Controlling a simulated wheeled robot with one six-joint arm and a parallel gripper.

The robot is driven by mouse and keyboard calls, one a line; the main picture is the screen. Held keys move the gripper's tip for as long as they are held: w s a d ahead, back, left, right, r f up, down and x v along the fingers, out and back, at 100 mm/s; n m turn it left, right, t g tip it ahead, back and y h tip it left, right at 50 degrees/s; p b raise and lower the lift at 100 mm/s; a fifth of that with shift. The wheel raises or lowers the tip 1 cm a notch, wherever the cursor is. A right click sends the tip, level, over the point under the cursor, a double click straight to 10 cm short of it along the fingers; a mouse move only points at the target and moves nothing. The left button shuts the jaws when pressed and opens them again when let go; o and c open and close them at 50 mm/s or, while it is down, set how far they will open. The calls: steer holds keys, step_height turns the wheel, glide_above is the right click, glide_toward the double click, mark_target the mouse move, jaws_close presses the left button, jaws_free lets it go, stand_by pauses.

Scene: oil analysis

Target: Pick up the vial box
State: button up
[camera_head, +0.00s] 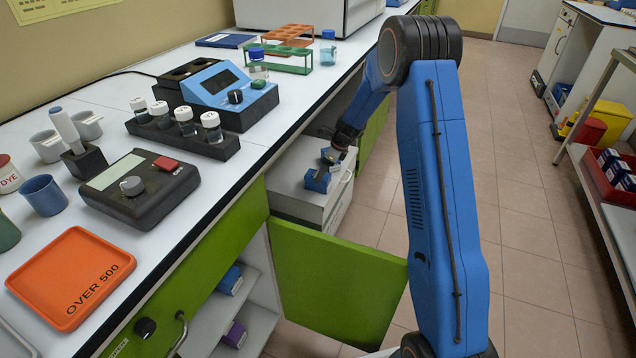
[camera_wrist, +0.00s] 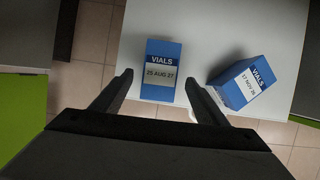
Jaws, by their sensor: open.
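In the wrist view a blue vial box (camera_wrist: 161,68) labelled "VIALS 25 AUG 27" stands on a white surface (camera_wrist: 215,25). My gripper (camera_wrist: 158,80) is open, with one finger on each side of the lower part of this box and visible gaps to both. A second blue vial box (camera_wrist: 242,83), labelled "VIALS 17 NOV 26" or similar, sits tilted in the picture to the right, outside my right finger.
The bench (camera_head: 230,180) above holds a black vial rack (camera_head: 183,133), a blue instrument (camera_head: 225,90) and an orange tray (camera_head: 70,278).

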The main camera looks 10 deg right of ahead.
steer(key=shift+x, duration=3.15)
steer(key=c, duration=1.3)
steer(key=shift+c, duration=0.2)
